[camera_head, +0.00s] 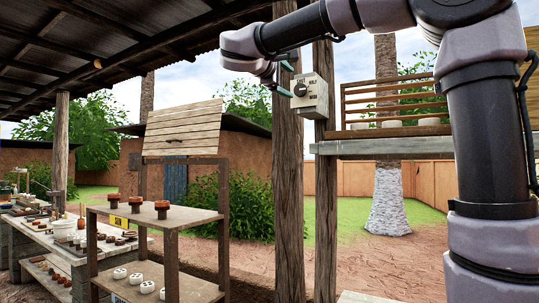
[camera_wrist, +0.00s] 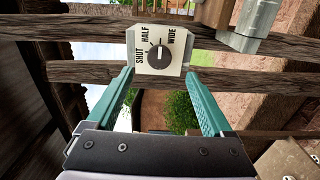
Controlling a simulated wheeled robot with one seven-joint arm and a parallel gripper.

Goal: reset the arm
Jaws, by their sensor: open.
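My gripper (camera_head: 283,77) is raised at the upper middle of the head view, at the end of my bent arm. In the wrist view its two green fingers (camera_wrist: 162,95) are spread apart with nothing between them. Beyond the fingertips is a pale control box with a dark round knob (camera_wrist: 159,56), marked SHUT, HALF and WIDE. The knob's pointer looks to be near HALF, but I cannot tell exactly. In the head view the box (camera_head: 310,97) is fixed to a wooden post just right of my gripper. I cannot tell whether the fingers touch it.
A wooden shelf rack (camera_head: 185,216) holds brown pieces on top and white pieces below. A cluttered work table (camera_head: 50,235) stands at the left. A thick post (camera_head: 288,180) stands close to my gripper. A slatted shelf (camera_head: 430,147) bears pale round pieces at the right. Open ground lies beyond.

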